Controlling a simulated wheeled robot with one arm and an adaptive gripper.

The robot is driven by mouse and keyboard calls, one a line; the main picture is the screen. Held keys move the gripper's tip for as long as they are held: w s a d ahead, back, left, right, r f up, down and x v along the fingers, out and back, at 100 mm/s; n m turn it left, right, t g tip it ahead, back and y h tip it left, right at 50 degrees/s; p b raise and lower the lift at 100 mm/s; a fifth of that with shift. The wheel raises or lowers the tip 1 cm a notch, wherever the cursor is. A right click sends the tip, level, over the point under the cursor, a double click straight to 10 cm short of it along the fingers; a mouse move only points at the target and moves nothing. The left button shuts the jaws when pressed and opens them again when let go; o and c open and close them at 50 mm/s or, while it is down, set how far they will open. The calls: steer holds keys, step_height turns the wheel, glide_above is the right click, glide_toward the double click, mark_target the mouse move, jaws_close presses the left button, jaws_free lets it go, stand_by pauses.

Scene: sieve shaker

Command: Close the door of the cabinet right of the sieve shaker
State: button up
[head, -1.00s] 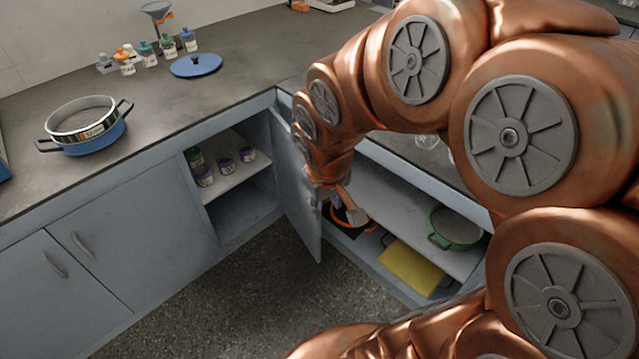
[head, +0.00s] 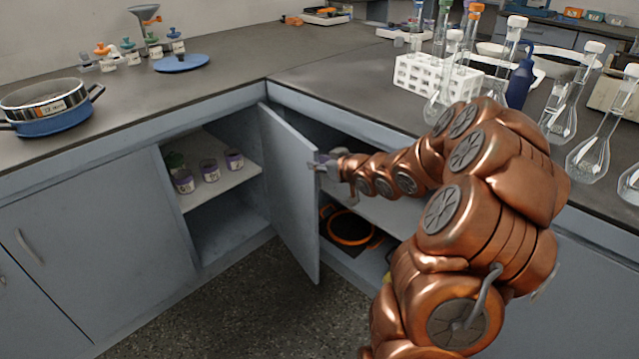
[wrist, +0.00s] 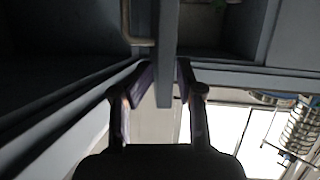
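Through the opening I see a black and orange round pan (head: 350,228) inside. My gripper (head: 322,166) is at the upper part of the door's free edge. In the wrist view its two fingers (wrist: 165,80) lie on either side of the door panel (wrist: 166,45), with small gaps, so it looks open. The fingertips are partly dark there. I cannot make out the sieve shaker; a round sieve in a blue pan (head: 48,122) stands on the left counter.
An open cabinet shelf (head: 222,190) with several small jars lies left of the door. The right counter holds a white tube rack (head: 425,78) and several glass flasks above my arm. Small bottles and a blue lid (head: 181,63) stand at the back. The floor before the door is clear.

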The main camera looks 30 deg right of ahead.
steer(key=s+d+f+t+y+b, duration=0.2)
steer(key=d+f+t+b, duration=0.25)
steer(key=f+b, duration=0.25)
steer(key=shift+g, duration=0.25)
steer(key=shift+w+a+r+b, duration=0.1)
steer(key=shift+w+a+b, duration=0.2)
steer(key=shift+w, duration=0.95)
steer(key=shift+w+a+r+b, duration=0.15)
steer(key=shift+w+b, duration=0.2)
steer(key=shift+w, duration=0.95)
steer(key=shift+w+a+f+b, duration=0.1)
steer(key=shift+w+a+b, duration=0.2)
steer(key=shift+w, duration=0.95)
steer(key=shift+c, duration=0.2)
jaws_close()
